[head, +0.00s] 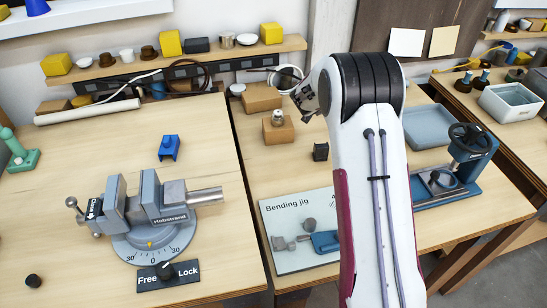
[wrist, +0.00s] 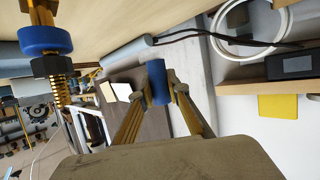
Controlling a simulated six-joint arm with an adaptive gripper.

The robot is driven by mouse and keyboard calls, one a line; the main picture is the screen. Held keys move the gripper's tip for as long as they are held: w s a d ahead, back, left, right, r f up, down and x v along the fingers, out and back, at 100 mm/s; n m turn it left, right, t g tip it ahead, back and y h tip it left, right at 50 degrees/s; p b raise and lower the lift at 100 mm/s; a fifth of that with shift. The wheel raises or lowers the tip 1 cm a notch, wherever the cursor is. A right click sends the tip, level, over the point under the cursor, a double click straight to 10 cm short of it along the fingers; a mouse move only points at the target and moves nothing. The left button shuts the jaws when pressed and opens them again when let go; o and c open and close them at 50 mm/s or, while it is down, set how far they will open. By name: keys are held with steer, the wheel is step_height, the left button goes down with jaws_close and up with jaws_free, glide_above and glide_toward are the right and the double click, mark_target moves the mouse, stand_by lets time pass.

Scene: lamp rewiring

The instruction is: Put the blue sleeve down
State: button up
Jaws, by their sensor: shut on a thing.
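In the wrist view, my gripper (wrist: 160,92) is shut on a blue sleeve (wrist: 157,80), a short blue cylinder held between the two yellowish fingers near their tips. The wrist view is strongly tilted, and the sleeve appears clear of the surfaces behind it.
A grey vise (head: 150,205) stands on the left bench (head: 70,160), with a small blue block (head: 169,147) behind it. The bending jig (head: 300,235) and a blue press (head: 465,160) are on the right bench. Bare wood lies left of the vise.

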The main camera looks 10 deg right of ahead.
steer(key=s+a+r+n+t+y, duration=0.1)
steer(key=s+a+n+y, duration=0.25)
steer(key=s+a, duration=0.45)
steer(key=s+a+n+t+y, duration=0.2)
steer(key=s+a+n+y, duration=0.15)
steer(key=s+a, duration=0.45)
steer(key=shift+w+a+r+n+g+y, duration=0.6)
steer(key=shift+w+a+r+n+y, duration=1.5)
steer(key=shift+w+y, duration=1.1)
steer(key=s+a+f+n+g+y, duration=0.4)
steer(key=s+n+g+y, duration=0.3)
steer(key=s+n, duration=0.2)
steer(key=shift+a+f+n+g, duration=0.2)
steer(key=shift+f+n+g, duration=0.1)
steer(key=shift+f+n, duration=0.1)
steer(key=shift+f, duration=3.1)
